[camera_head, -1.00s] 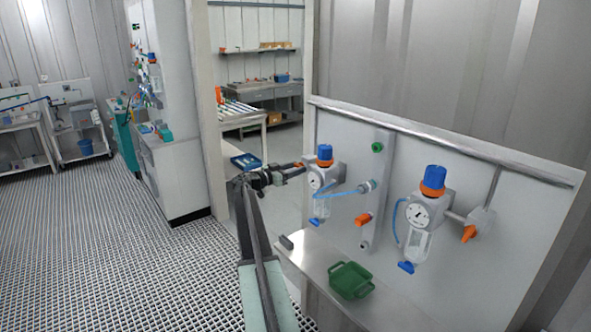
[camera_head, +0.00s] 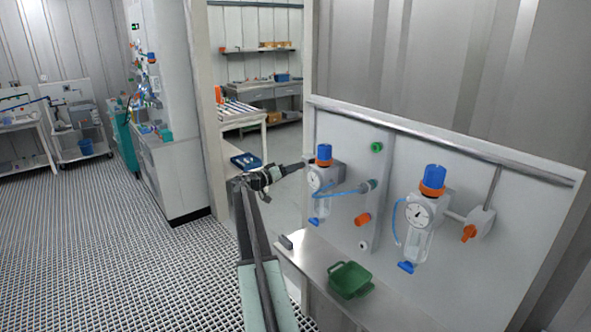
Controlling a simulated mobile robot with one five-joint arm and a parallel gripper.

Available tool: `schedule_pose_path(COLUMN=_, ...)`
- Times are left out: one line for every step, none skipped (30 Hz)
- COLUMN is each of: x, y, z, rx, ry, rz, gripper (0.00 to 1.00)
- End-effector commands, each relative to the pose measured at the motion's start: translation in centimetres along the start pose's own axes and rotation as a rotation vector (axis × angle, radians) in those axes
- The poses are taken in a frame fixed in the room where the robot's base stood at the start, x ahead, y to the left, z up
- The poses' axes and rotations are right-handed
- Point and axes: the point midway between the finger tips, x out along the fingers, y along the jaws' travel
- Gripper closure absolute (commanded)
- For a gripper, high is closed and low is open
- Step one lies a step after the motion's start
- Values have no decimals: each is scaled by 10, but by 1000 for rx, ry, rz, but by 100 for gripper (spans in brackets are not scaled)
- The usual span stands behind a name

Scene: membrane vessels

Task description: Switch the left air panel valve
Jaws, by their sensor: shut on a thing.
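The air panel (camera_head: 470,180) stands at the right in the head view. My gripper (camera_head: 288,170) is at its left edge, beside the left regulator (camera_head: 319,178) with its blue knob and gauge. It is shut on the orange handle of the left valve. The handle is almost wholly hidden behind the dark jaws, so its angle cannot be told. An orange fitting (camera_head: 363,219) is in the middle of the panel. The right valve (camera_head: 468,233) has an orange handle and sits beside the right regulator (camera_head: 419,213).
A green basket (camera_head: 351,281) stands on the shelf (camera_head: 312,262) below the panel. A door frame (camera_head: 205,100) and a bench (camera_head: 242,119) lie behind my arm. The grated floor (camera_head: 120,260) at the left is clear.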

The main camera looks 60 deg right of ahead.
Motion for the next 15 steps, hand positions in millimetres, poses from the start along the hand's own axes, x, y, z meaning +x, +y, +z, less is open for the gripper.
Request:
schedule_pose_path(x=-2, y=0, z=1, rx=-41, ry=-4, rz=0, gripper=93)
schedule_pose_path(x=-2, y=0, z=1, rx=-70, ry=-4, rz=-1, gripper=93)
schedule_pose_path(x=-2, y=0, z=1, rx=-107, ry=-4, rz=-1, gripper=93)
schedule_pose_path(x=-2, y=0, z=1, rx=-136, ry=-4, rz=-1, gripper=93)
schedule_pose_path(x=-2, y=0, z=1, rx=-165, ry=-4, rz=-1, gripper=93)
schedule_pose_path(x=-2, y=0, z=1, rx=-202, ry=-4, rz=-1, gripper=93)
schedule_pose_path(x=-2, y=0, z=1, rx=-231, ry=-4, rz=-1, gripper=93)
schedule_pose_path(x=-2, y=0, z=1, rx=-259, ry=-4, rz=-1, gripper=93)
schedule_pose_path(x=-2, y=0, z=1, rx=-296, ry=-4, rz=-1, gripper=93)
schedule_pose_path(x=-2, y=0, z=1, rx=-324, ry=-4, rz=-1, gripper=93)
schedule_pose_path(x=-2, y=0, z=1, rx=-351, ry=-4, rz=-1, gripper=93)
schedule_pose_path(x=-2, y=0, z=1, rx=-386, ry=-4, rz=-1, gripper=93)
schedule_pose_path(x=-2, y=0, z=1, rx=-412, ry=-4, rz=-1, gripper=93)
schedule_pose_path(x=-1, y=0, z=1, rx=-438, ry=-4, rz=-2, gripper=93)
schedule_pose_path(x=-1, y=0, z=1, rx=-470, ry=-4, rz=-2, gripper=93)
